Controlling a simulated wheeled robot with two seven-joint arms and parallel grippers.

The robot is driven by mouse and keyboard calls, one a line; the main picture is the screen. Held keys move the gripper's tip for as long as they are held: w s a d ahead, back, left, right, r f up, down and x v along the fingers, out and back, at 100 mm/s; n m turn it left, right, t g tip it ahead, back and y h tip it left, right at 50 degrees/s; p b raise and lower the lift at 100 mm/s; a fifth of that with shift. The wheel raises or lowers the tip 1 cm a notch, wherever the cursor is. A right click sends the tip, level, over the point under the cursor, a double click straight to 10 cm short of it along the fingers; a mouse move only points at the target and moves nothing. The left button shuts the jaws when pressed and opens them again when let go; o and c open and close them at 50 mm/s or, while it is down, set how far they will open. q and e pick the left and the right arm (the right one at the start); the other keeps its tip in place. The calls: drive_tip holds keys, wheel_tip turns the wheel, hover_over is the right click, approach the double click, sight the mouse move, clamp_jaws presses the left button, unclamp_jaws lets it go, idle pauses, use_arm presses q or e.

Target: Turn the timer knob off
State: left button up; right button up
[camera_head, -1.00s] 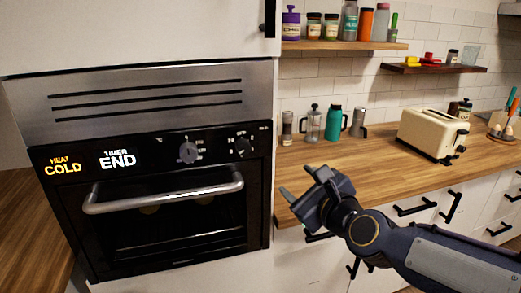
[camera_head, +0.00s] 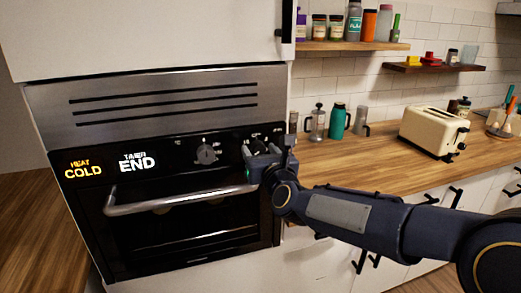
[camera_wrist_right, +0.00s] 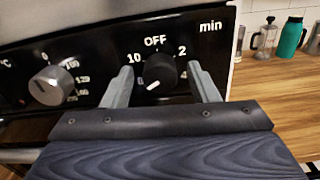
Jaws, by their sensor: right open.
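The timer knob (camera_wrist_right: 159,71) is a black dial on the oven's control panel, under the word OFF, with 10 and 2 at its sides and "min" to the right. Its white mark points to the lower left, away from OFF. My right gripper (camera_wrist_right: 163,84) is open, with one finger on each side of the knob in the right wrist view; I cannot tell whether they touch it. In the head view the right gripper (camera_head: 264,150) is in front of the panel and partly hides the knob. The timer display (camera_head: 137,162) reads END. My left gripper is not in view.
A grey temperature knob (camera_wrist_right: 52,85) sits left of the timer knob; it also shows in the head view (camera_head: 206,153). The oven handle (camera_head: 180,198) runs below the panel. A wooden counter (camera_head: 370,165) with a toaster (camera_head: 433,132) is at right.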

drive_tip(key=c, duration=1)
